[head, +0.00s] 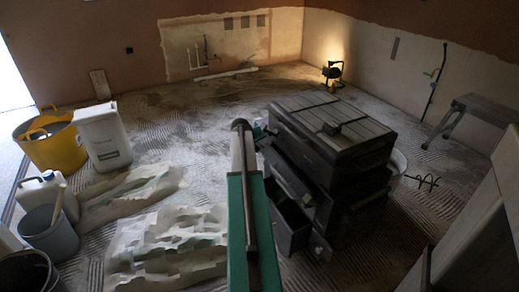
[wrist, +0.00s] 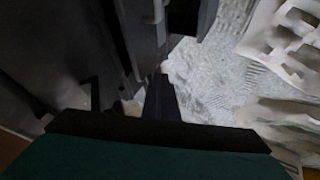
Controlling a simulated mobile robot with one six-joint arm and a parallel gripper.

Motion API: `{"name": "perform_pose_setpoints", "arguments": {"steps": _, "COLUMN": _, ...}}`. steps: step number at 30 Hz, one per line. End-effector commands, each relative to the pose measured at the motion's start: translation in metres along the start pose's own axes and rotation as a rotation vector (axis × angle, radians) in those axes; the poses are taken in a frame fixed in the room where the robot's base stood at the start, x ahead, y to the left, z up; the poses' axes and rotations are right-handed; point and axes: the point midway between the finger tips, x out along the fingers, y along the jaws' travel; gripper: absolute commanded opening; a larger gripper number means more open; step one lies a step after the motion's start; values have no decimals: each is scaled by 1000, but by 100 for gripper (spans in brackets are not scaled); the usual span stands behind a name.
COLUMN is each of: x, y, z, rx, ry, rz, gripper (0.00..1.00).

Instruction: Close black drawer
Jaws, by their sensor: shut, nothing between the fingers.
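The black drawer unit (head: 335,150) stands right of centre in the head view, with a ribbed lid on top. A lower black drawer (head: 290,228) sticks out of its front to the left, its open inside partly visible. A drawer above it (head: 287,178) also seems to stand out somewhat. My teal arm crosses in front of the unit's left side and hides part of it. In the wrist view my gripper (wrist: 160,98) is shut and empty, close to dark panels of the unit (wrist: 60,45). I cannot tell whether it touches them.
Crumpled sheets (head: 175,245) lie on the floor at left. A yellow tub (head: 52,150), a white container (head: 103,140) and a grey bucket (head: 48,235) stand farther left. A work lamp (head: 333,75) is behind the unit. A bench (head: 480,112) is at right. The back floor is mostly clear.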

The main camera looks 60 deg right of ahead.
Motion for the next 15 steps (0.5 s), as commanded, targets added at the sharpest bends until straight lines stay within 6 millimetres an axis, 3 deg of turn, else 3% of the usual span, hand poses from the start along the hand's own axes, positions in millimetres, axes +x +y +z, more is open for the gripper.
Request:
{"name": "perform_pose_setpoints", "arguments": {"steps": 6, "x": -36, "y": 0, "z": 1, "rx": 0, "ry": 1, "rz": 0, "gripper": 0}}
{"name": "perform_pose_setpoints", "arguments": {"steps": 15, "x": -59, "y": 0, "z": 0, "rx": 0, "ry": 0, "rz": 0, "gripper": 0}}
